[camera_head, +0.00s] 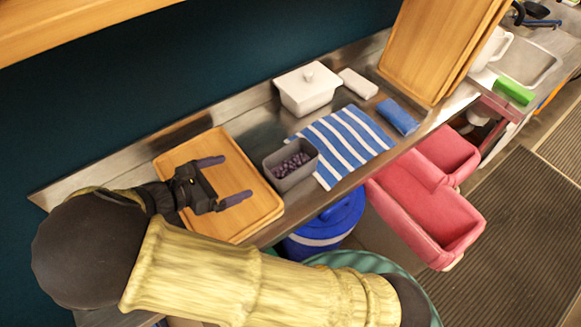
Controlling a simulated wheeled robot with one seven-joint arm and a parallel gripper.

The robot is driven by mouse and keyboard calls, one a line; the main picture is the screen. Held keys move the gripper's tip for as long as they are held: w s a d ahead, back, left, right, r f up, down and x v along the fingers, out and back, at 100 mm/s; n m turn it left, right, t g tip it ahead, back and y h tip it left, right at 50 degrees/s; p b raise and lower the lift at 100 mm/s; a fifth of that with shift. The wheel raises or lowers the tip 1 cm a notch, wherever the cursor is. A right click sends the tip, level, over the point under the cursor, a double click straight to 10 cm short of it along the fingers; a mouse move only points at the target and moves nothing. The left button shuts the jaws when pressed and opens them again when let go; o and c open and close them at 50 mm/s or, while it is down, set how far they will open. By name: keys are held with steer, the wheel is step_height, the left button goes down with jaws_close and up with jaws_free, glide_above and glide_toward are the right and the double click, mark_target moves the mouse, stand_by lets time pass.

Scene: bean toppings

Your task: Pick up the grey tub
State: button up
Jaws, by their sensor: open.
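The grey tub (272,176) is a small open rectangular container with dark purple beans (290,166) in it. It stands on the metal counter, at the right edge of the wooden board (165,161) and at the left end of the striped cloth. My gripper (224,180) is open and empty over the wooden board. Its two dark fingers point right, towards the tub, and are apart from it. One finger is nearer the back wall, the other nearer the counter's front edge. My arm hides part of the board and the counter's front.
A blue-and-white striped cloth (343,143) lies right of the tub. A white lidded dish (307,91) stands behind it. A white block (358,84) and a blue block (398,117) lie further right, near upright wooden boards (437,45). Pink bins (425,205) and a blue bucket (328,225) stand below the front edge.

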mark_target(269, 176)
steer(key=p+x, duration=0.2)
steer(key=x, duration=1)
steer(key=shift+w+f, duration=0.1)
steer(key=shift+d, duration=0.15)
steer(key=shift+w+d+p, duration=0.1)
steer(key=shift+d+p, duration=0.15)
steer(key=shift+p, duration=0.05)
steer(key=shift+p+x, duration=0.65)
steer(key=shift+x, duration=1.65)
steer(key=shift+s+f, duration=0.15)
steer(key=shift+s, duration=0.1)
steer(key=shift+c, duration=0.2)
steer(key=c, duration=1.1)
